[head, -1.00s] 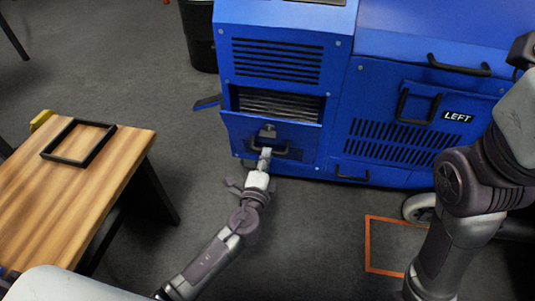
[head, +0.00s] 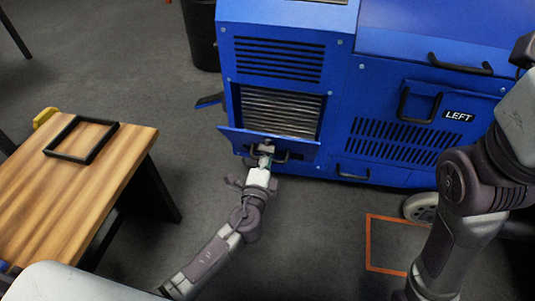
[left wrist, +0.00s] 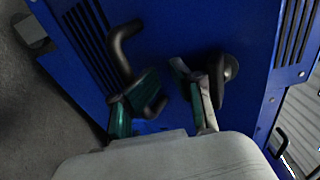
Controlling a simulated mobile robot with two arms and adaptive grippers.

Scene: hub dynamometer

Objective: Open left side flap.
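The left side flap (head: 236,139) is a blue panel on the low front of the blue machine. It is tilted outward at the top, baring a silver finned grille (head: 280,112). A black handle and a small latch are on the flap, partly covered by my left gripper (head: 265,152). Black handle parts (left wrist: 125,45) and a round-based black fitting (left wrist: 229,68) lie close beside the fingers; contact is unclear.
A wooden table (head: 70,200) with a black frame (head: 82,140) stands at left. The machine's right side carries black handles and a LEFT label (head: 459,116). An orange floor outline (head: 369,240) lies at lower right.

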